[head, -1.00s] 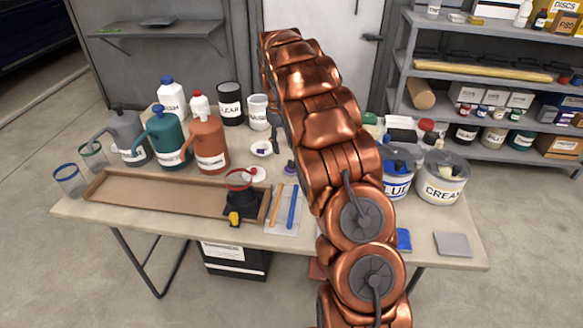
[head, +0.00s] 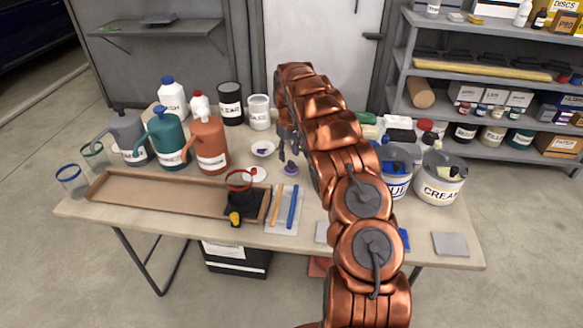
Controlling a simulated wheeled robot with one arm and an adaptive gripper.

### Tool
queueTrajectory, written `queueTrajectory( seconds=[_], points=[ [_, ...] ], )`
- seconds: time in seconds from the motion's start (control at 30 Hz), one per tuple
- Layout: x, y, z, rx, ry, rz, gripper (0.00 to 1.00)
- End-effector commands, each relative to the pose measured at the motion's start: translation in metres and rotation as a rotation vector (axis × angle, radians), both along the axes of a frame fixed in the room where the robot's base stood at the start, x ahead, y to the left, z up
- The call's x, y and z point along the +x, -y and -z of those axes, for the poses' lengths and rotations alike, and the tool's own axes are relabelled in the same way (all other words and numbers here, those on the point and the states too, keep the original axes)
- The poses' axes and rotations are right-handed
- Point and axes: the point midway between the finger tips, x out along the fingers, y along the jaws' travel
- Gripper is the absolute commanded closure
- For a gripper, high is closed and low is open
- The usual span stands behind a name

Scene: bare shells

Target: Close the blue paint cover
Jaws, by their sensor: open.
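The blue paint can (head: 398,188) stands at the right of the table, a metal tub with a blue label. My arm hides its left side. Its grey cover (head: 401,152) shows at the top of the can; how far it stands open is hard to tell. My gripper (head: 288,143) is partly visible at the far end of the arm, left of the arm links. It is open, with nothing seen in it, above the back middle of the table and well left of the blue can.
The cream paint can (head: 438,191) stands close to the right of the blue can. Jugs, bottles and a wooden tray (head: 150,191) fill the left. A small purple-topped item (head: 291,168) lies below my gripper. A grey pad (head: 450,244) lies at the front right.

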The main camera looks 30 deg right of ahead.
Motion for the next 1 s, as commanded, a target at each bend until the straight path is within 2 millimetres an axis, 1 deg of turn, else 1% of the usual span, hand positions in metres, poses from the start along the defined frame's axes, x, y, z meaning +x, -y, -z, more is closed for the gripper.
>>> queueTrajectory(
  seconds=[0.2, 0.33, 0.43, 0.6, 1.0],
  points=[
    [-0.007, 0.007, 0.024, 0.003, -0.005, 0.002, 0.53],
    [-0.005, 0.007, 0.04, 0.001, -0.001, 0.002, 0.53],
    [-0.005, 0.007, 0.045, 0.001, 0.001, 0.002, 0.53],
    [-0.005, 0.007, 0.045, 0.0, 0.001, 0.002, 0.53],
    [-0.005, 0.006, 0.045, 0.0, 0.001, 0.001, 0.95]
  ],
)
